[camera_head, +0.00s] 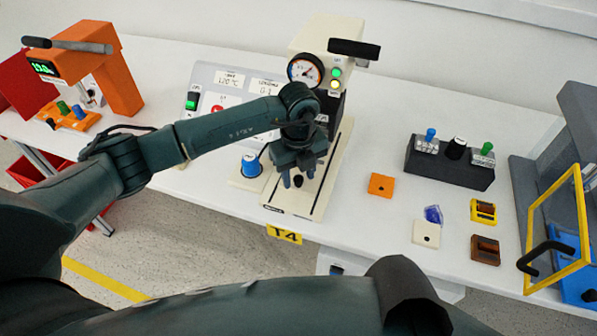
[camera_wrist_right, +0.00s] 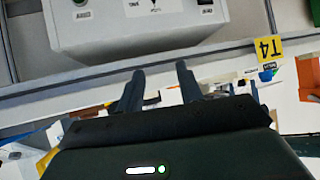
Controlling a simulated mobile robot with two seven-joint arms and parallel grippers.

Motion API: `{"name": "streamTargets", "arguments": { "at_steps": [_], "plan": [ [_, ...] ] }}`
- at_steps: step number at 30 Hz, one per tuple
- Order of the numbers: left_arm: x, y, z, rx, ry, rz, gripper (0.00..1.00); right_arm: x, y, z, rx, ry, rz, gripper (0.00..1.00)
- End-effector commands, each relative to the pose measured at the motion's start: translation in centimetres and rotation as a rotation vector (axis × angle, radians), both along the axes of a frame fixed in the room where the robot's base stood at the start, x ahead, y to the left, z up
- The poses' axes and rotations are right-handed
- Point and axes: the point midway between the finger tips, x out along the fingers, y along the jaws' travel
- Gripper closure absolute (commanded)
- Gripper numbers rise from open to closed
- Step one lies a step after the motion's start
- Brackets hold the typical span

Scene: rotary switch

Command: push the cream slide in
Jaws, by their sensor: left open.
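The cream slide (camera_head: 281,197) lies on the base of the cream machine (camera_head: 330,35), its front end near the table's front edge. A small black knob (camera_head: 298,181) stands on it. My left gripper (camera_head: 299,178) is open and points down over the slide, its fingers on either side of the knob. Whether they touch the knob cannot be told. The gripper and arm hide the slide's back part. My right gripper (camera_wrist_right: 160,85) shows in the right wrist view, fingers apart with nothing between them, facing a grey box with labels.
A blue knob (camera_head: 251,165) stands just left of the slide. An orange plate (camera_head: 381,185) and several small parts lie to the right. A black switch block (camera_head: 449,163) is behind them, a yellow-framed door (camera_head: 530,230) at far right. An orange press (camera_head: 115,65) stands at left.

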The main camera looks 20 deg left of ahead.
Motion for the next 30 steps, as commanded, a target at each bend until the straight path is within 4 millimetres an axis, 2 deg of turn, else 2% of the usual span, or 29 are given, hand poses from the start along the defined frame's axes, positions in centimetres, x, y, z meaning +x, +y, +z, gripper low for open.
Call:
{"name": "streamTargets", "arguments": {
  "at_steps": [5,18,24,30],
  "plan": [
    [0.1,0.0,1.8,-0.001,-0.005,0.0,0.57,0.0,0.0,-0.2,-0.001,-0.001,0.001,0.64],
    [0.0,0.0,11.0,-0.001,-0.005,0.0,0.57,0.6,0.3,-0.2,0.005,-0.026,0.011,0.64],
    [0.0,0.0,12.9,-0.001,-0.002,0.0,0.57,0.7,0.4,0.0,0.006,-0.033,0.013,0.64],
    [0.0,0.0,13.2,0.0,-0.001,0.0,0.57,0.7,0.4,0.2,0.008,-0.038,0.015,0.64]
  ]
}}
